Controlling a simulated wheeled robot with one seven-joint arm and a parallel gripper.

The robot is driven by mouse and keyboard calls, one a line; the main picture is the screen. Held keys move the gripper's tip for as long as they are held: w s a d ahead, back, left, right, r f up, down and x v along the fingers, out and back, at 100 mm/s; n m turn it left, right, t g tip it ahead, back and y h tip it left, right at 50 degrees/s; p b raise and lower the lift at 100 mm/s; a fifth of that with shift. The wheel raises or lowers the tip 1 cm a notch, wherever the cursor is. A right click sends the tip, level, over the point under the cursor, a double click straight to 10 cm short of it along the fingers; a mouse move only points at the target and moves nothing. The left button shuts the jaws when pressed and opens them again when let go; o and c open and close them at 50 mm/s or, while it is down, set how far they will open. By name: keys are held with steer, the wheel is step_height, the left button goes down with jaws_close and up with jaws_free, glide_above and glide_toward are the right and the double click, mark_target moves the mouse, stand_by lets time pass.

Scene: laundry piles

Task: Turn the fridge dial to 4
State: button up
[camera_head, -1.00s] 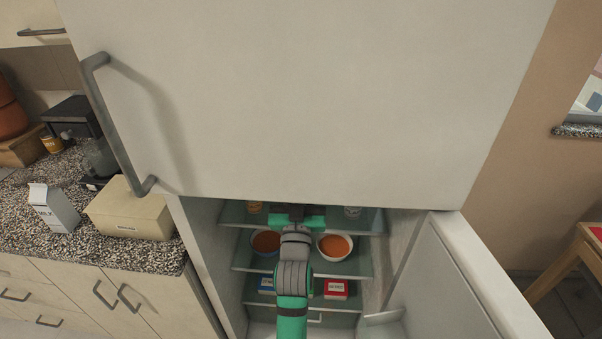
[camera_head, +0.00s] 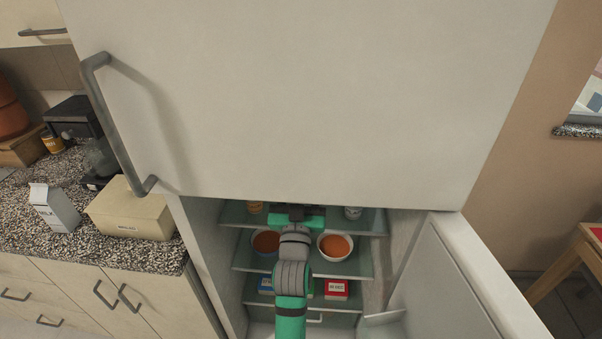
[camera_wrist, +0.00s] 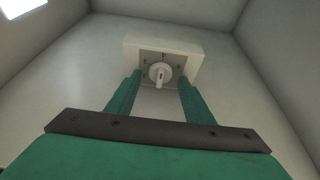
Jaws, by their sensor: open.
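My gripper (camera_wrist: 159,82) is open, with one green finger on each side of the dial in the picture. I cannot tell whether the fingers touch it. In the head view my gripper (camera_head: 297,217) reaches into the upper part of the open fridge compartment, and the dial is hidden there.
Glass shelves (camera_head: 246,262) hold two bowls of orange food, the right one (camera_head: 335,246) beside my arm. Small boxes, one red (camera_head: 337,288), sit lower. The open fridge door (camera_head: 445,280) stands at right; the closed upper door (camera_head: 320,100) is above. A lamp (camera_wrist: 20,6) glows at upper left.

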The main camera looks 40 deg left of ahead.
steer(key=v, duration=1.1)
steer(key=shift+w+r, duration=0.1)
steer(key=shift+w, duration=0.05)
stand_by(0.3)
